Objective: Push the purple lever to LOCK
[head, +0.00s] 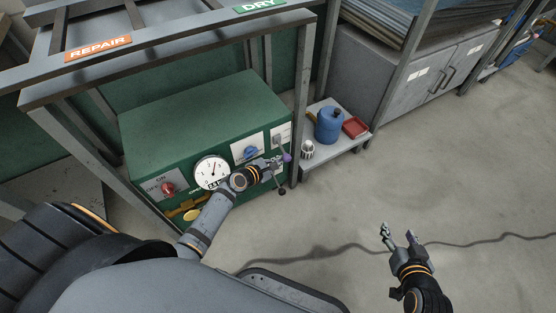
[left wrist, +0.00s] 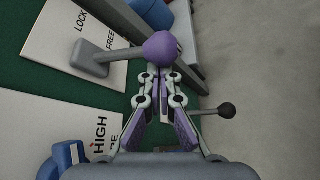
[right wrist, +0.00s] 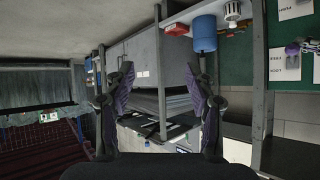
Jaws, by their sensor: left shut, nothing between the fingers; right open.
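The lever has a purple ball knob (left wrist: 160,48) on a grey arm that comes out of a grey base (left wrist: 88,60) on a white plate. LOCK and FREE are printed on that plate, and the arm runs past the FREE end. In the head view the purple knob (head: 287,158) is at the right end of the green box's front. My left gripper (left wrist: 160,76) is shut and empty, its fingertips right by the knob; I cannot tell whether they touch it. It also shows in the head view (head: 275,165). My right gripper (head: 400,232) is open and empty over bare floor, far from the lever.
The green box (head: 195,125) also carries a dial (head: 212,172), a red knob (head: 168,188) and a blue knob (head: 250,152). A black-ended lever (left wrist: 227,110) sticks out near my left fingers. A rack post (head: 302,100) stands beside the box. A low shelf holds a blue canister (head: 329,125).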

